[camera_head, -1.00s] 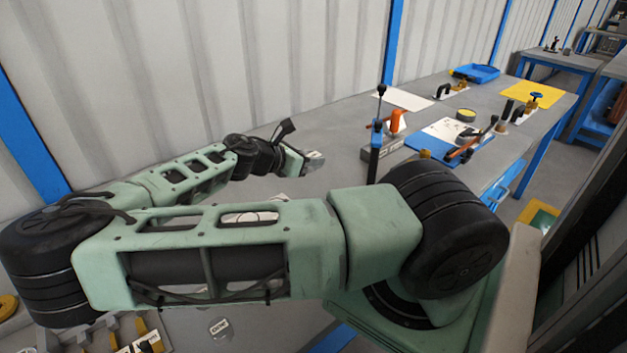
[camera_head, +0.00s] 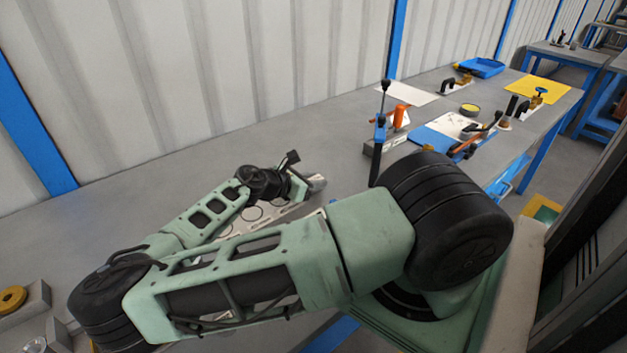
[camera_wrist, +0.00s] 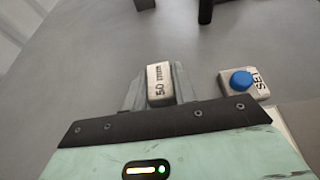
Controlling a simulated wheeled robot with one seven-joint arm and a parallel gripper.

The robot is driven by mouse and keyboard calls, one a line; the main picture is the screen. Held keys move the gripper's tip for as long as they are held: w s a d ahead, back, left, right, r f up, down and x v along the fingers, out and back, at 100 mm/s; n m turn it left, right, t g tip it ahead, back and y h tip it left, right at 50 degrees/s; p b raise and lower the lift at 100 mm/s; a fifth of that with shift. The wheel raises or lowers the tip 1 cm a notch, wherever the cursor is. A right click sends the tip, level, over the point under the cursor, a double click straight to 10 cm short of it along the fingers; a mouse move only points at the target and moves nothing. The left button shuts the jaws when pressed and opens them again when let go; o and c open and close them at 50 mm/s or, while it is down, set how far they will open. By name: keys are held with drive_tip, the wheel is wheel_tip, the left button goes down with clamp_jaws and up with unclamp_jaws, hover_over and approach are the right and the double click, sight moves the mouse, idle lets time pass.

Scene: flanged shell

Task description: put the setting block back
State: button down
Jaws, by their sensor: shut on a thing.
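My gripper (camera_wrist: 158,88) is shut on a pale setting block (camera_wrist: 159,84) marked "50 mm" in the wrist view. The block sits between the two grey fingers, its marked face showing. In the head view my gripper (camera_head: 317,183) is over the grey bench, at the right end of my folded arm. The block is too small to make out there.
A white board with printed circles (camera_head: 250,217) lies partly behind my arm. An orange-handled clamp (camera_head: 399,116) and a blue tray (camera_head: 481,67) are further right. Bare grey bench (camera_head: 150,195) lies at left.

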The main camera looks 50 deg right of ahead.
drive_tip(key=shift+f, duration=0.1)
drive_tip(key=c, duration=1.1)
unclamp_jaws()
drive_tip(key=b+v, duration=0.2)
drive_tip(key=v, duration=1)
